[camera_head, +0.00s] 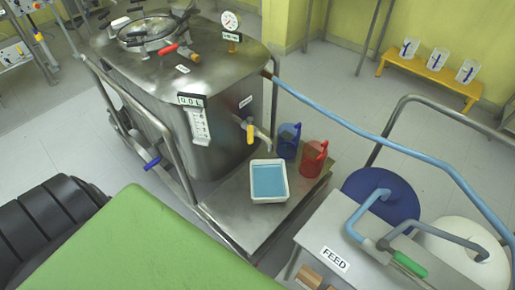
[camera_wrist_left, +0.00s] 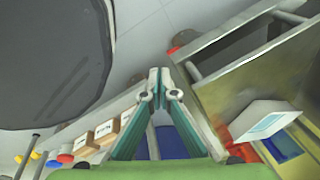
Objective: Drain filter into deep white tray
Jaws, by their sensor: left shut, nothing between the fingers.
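The steel filter vessel (camera_head: 222,150) stands on a cart, and its gauge sign (camera_head: 190,99) seems to read 0.0 L. Its outlet spout (camera_head: 264,138) at the right front has a yellow handle (camera_head: 250,134) pointing down. The white tray (camera_head: 270,201) sits on the cart's low platform below the spout and holds blue liquid. I see no stream. It also appears at the right in the left wrist view (camera_wrist_left: 249,113). My left gripper (camera_wrist_left: 159,74) is shut and empty in the left wrist view, apart from the tray. My right gripper is not in view.
A blue jug (camera_head: 287,142) and a red jug (camera_head: 312,160) stand beside the tray. Cart rails (camera_head: 150,115) run along the vessel. A blue hose (camera_head: 345,118) crosses to the right, near the FEED table (camera_head: 345,228), a blue drum (camera_head: 365,190) and a white drum (camera_head: 458,266).

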